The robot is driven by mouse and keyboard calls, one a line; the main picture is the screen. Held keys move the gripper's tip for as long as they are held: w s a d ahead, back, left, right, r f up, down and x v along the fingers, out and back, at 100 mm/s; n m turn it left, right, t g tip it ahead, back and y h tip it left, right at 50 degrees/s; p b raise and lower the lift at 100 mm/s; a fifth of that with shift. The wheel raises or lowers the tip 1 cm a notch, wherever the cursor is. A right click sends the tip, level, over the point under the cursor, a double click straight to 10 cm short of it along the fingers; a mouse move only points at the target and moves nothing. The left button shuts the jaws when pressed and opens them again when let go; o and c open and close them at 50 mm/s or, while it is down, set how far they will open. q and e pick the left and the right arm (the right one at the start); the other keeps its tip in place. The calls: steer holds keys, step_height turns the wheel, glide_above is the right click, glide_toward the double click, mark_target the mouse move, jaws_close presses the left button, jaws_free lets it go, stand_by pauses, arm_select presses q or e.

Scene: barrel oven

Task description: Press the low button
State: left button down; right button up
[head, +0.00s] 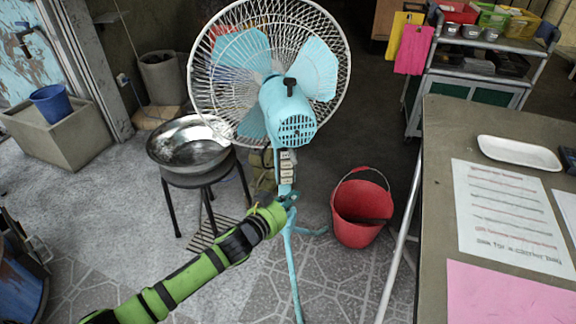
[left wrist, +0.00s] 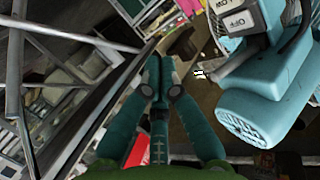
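A turquoise standing fan (head: 288,110) with a white wire cage stands in the middle of the head view. Its column carries a panel of several pale push buttons (head: 287,168). In the left wrist view the low button (left wrist: 222,4) is at the top edge, partly cut off, beside the off button (left wrist: 238,20). My left gripper (head: 291,199) is just below the button panel, by the fan's pole. In the left wrist view its fingertips (left wrist: 160,66) are together and empty, to the left of and below the buttons. I cannot tell whether it touches the pole. My right gripper is not in view.
A red bucket (head: 361,212) stands right of the fan pole. A metal bowl (head: 190,147) on a black stool (head: 204,178) is to the left. A table (head: 437,200) with papers and a white tray (head: 519,152) fills the right side.

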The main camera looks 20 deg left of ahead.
mark_target(286, 171)
arm_select(q)
steer(key=shift+w+a+b, duration=0.5)
steer(key=shift+w+a, duration=0.15)
steer(key=shift+w, duration=0.7)
steer(key=shift+w+a+b, duration=0.5)
steer(key=shift+w+a, duration=0.2)
steer(key=shift+w, duration=0.6)
steer(key=shift+w+a+b, duration=0.5)
steer(key=shift+w+a, duration=0.15)
steer(key=shift+w, duration=0.7)
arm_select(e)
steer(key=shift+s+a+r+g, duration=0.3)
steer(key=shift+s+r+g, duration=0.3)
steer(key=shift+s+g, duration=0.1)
arm_select(q)
steer(key=shift+w, duration=0.1)
steer(key=shift+w+a, duration=0.15)
steer(key=shift+w, duration=0.1)
steer(key=shift+w+a, duration=0.2)
steer(key=shift+w, duration=0.2)
steer(key=shift+s, duration=0.1)
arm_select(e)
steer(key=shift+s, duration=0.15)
arm_select(q)
steer(key=shift+s+d+p, duration=0.4)
steer(key=shift+s+p, duration=0.2)
steer(key=shift+s, duration=0.1)
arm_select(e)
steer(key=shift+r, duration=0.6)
